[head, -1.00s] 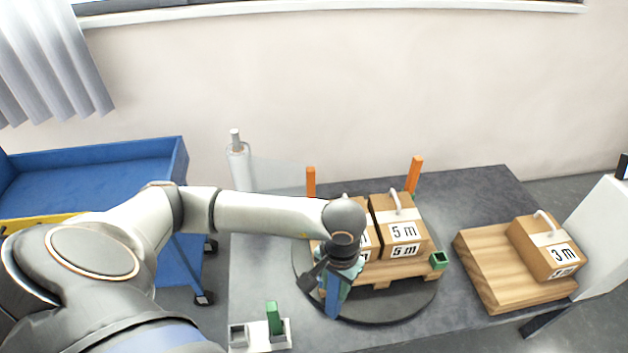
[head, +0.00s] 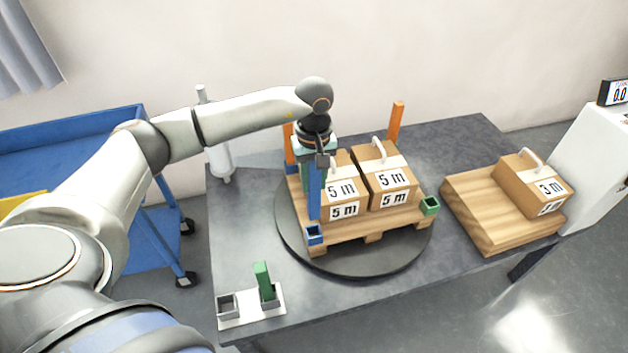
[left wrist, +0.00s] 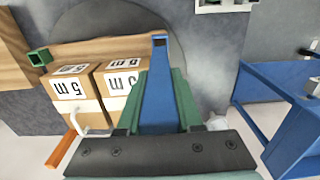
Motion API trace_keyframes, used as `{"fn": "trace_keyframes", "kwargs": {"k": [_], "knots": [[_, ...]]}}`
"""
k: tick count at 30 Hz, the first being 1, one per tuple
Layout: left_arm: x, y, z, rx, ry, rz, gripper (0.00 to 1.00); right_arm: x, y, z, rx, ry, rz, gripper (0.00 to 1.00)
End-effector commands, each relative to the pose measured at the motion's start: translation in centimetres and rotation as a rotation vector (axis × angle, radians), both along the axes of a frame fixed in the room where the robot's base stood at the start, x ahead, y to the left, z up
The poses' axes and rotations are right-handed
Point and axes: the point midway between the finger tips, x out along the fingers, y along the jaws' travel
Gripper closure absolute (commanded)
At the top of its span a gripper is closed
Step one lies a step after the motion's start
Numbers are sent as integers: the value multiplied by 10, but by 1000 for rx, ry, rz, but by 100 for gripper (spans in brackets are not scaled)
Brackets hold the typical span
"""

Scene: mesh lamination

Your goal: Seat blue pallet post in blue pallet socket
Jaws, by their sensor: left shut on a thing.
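The blue pallet post (head: 314,195) is upright in my left gripper (head: 317,158), which is shut on its upper part. The blue pallet socket (head: 313,235) is at the front left corner of the wooden pallet (head: 370,228). The post's lower end is at the socket in the head view; I cannot tell whether it is inside or just above. In the left wrist view, the post (left wrist: 158,100) runs between my green fingers (left wrist: 157,118) towards the socket (left wrist: 160,40), whose dark opening partly shows. My right gripper is not in view.
Boxes marked 5 m (head: 388,185) sit on the pallet, close to the post. Orange posts (head: 396,120) stand at its back, and a green socket (head: 430,206) is at its front right. A green post (head: 264,282) stands in a white holder (head: 250,312).

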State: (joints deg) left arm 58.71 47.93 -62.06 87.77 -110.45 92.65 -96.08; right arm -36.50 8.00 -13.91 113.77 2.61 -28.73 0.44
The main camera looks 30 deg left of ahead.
Motion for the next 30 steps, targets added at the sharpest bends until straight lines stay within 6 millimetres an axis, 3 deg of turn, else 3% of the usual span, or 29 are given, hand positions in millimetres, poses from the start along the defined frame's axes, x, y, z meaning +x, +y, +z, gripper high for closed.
{"fn": "trace_keyframes", "kwargs": {"k": [8, 21, 30], "knots": [[0, 0, -14, 1, -1, -1, 100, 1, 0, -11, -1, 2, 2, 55], [0, 0, -54, 1, -1, -1, 100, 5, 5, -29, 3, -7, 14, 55], [0, 0, -58, 1, -1, -1, 100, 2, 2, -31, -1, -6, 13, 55]]}}
